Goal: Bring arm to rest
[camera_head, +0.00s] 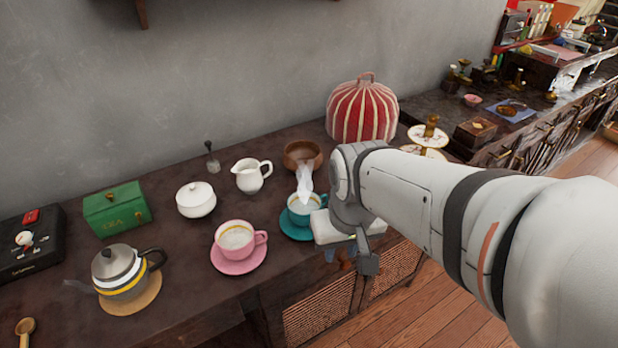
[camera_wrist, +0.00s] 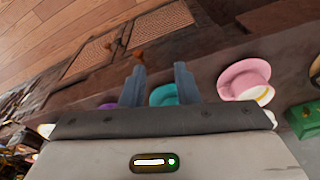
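My arm reaches in from the right in the camera_head view, with my gripper (camera_head: 337,254) low at the table's front edge, beside the teal cup (camera_head: 302,207) on its teal saucer (camera_head: 290,228). In the camera_wrist view my gripper (camera_wrist: 160,72) has its two fingers apart, with nothing held between them. Behind the gap, part of the teal crockery (camera_wrist: 164,95) shows. A pale, whitish shape (camera_head: 305,182) stands above the teal cup; I cannot tell what it is.
The pink cup (camera_head: 236,237), teapot (camera_head: 118,272), sugar bowl (camera_head: 196,201), milk jug (camera_head: 250,177) and green tea box (camera_head: 117,209) stand to the left. A wooden bowl (camera_head: 302,155) and red striped cosy (camera_head: 361,111) stand behind. Open floor (camera_head: 440,310) lies in front.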

